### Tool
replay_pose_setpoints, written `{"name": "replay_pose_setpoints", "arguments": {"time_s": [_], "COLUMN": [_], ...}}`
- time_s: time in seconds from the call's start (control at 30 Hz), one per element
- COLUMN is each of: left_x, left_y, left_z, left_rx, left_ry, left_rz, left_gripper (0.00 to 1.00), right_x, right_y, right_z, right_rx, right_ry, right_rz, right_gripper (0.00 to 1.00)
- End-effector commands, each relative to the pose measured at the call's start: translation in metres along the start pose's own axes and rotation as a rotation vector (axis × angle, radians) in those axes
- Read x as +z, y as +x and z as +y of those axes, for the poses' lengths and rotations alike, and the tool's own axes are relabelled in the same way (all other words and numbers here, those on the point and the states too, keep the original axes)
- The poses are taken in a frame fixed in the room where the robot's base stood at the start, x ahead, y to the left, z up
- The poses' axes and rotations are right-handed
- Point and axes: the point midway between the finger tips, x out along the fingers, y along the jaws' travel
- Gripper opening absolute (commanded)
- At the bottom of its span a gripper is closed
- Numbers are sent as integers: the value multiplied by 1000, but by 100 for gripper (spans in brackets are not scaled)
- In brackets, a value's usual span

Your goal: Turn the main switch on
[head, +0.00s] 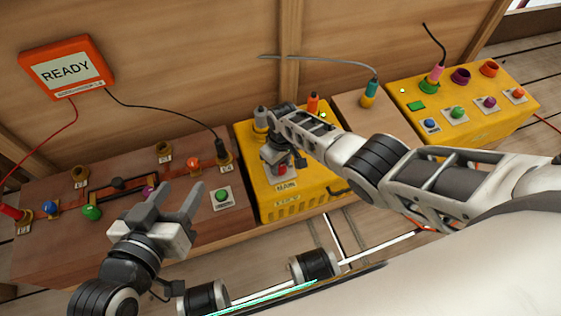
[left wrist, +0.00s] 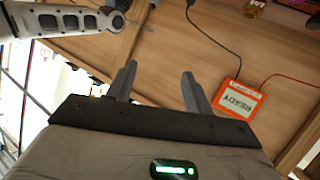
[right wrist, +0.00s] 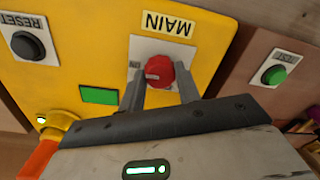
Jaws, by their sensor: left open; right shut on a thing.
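The main switch (right wrist: 158,70) is a red knob on a white plate labelled MAIN, on the yellow box (head: 292,208). In the right wrist view the plate appears upside down, with small lettering beside the knob. My right gripper (right wrist: 157,82) has its two fingers on either side of the knob and is shut on it. In the head view the right gripper (head: 282,160) is over the box and partly hides the switch. My left gripper (head: 178,198) is open and empty above the brown bench; its open fingers also show in the left wrist view (left wrist: 158,72).
A black RESET button (right wrist: 27,45) and a green plate (right wrist: 98,95) sit near the switch. A green button (head: 222,195) is on the brown bench (head: 230,228). An orange READY display (head: 66,68) is on the wall. A second yellow box (head: 475,132) stands at the right.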

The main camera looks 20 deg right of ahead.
Motion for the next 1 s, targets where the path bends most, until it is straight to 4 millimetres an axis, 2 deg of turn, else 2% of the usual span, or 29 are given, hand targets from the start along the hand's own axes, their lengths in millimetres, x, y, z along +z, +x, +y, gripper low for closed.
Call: {"name": "replay_pose_setpoints", "arguments": {"time_s": [0.1, 0.13, 0.2, 0.47, 0.57, 0.67, 0.73, 0.93, 0.97, 1.0], "left_x": [0, -1, 0, 0, -4, -5, 9, 26, 26, 16], "left_y": [0, -1, -1, -2, -4, -7, -3, -6, -8, -15], "left_z": [0, 0, 0, 1, 2, 2, -7, -16, -17, -16], "left_rx": [0, 0, 0, 1, 1, -5, -32, -70, -74, -81], "left_ry": [-1, -1, -2, -3, 0, 1, -8, -29, -32, -27], "left_rz": [2, 2, 2, 2, -3, -38, -115, -273, -288, -260], "left_gripper": [51, 51, 51, 51, 51, 51, 51, 51, 51, 51], "right_x": [0, 0, 0, 0, 0, 0, 0, 0, 0, 0], "right_y": [0, 0, 0, -1, -7, -22, -38, -88, -95, -103], "right_z": [-1, -1, -1, 0, 0, 0, 0, 0, 0, 0], "right_rx": [-3, -3, -3, -1, -1, 0, 0, -1, -1, -1], "right_ry": [0, 0, 0, -1, -1, -1, -1, -1, -1, 0], "right_rz": [0, 0, 1, 1, 1, 3, 3, 4, 2, 3], "right_gripper": [10, 39, 55, 55, 55, 55, 55, 55, 55, 55]}}
